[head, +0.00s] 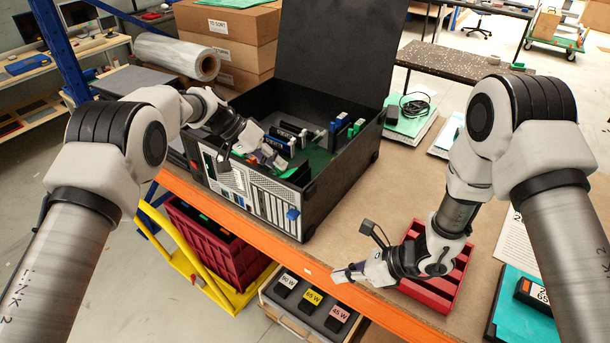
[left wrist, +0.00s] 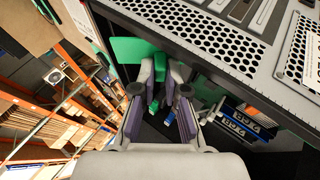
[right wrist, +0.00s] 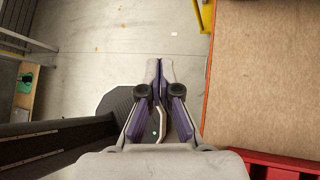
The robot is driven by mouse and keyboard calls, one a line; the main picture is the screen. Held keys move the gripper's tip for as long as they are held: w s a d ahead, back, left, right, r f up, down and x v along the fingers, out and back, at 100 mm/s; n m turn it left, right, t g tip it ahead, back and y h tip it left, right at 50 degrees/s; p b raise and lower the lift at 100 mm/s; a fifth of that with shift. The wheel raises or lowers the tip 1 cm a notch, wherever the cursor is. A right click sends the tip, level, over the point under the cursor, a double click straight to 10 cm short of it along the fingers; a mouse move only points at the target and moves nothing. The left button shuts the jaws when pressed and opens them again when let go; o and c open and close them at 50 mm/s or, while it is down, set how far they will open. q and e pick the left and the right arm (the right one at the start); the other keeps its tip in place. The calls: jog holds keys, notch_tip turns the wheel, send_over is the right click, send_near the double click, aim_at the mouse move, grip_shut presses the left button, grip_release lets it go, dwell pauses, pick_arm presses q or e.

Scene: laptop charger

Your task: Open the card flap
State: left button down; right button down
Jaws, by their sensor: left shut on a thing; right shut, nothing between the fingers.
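The black computer case (head: 330,185) stands on the table with its lid up. Its metal rear panel (head: 262,195) has several slots. My left gripper (head: 272,160) reaches over the rear panel into the case. In the left wrist view its fingers (left wrist: 160,72) close on a green piece (left wrist: 159,62), which looks like the card flap. A flat green part (left wrist: 130,50) shows beside the fingertips; whether it belongs to the same piece I cannot tell. My right gripper (head: 347,273) is shut and empty at the table's front edge; in the right wrist view its fingertips (right wrist: 160,68) meet above the floor.
A red slotted rack (head: 440,290) lies under my right wrist. Cards with blue brackets (left wrist: 240,120) sit inside the case. A charger drawer (head: 310,305) is below the table edge, and a dark red crate (head: 215,240) stands left of it.

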pick_arm(q)
jog(key=shift+w+r, duration=0.1)
jog(key=shift+r, duration=0.05)
pick_arm(e)
jog(key=w+r+t+y, duration=0.1)
jog(key=w+r+t, duration=0.4)
jog(key=w+r, duration=1)
jog(key=a+r+x, duration=0.1)
jog(key=x, duration=0.8)
jog(key=shift+s+a+m, duration=0.15)
jog(key=shift+s+m, duration=0.15)
jog(key=shift+s, duration=0.05)
jog(key=shift+r, duration=0.1)
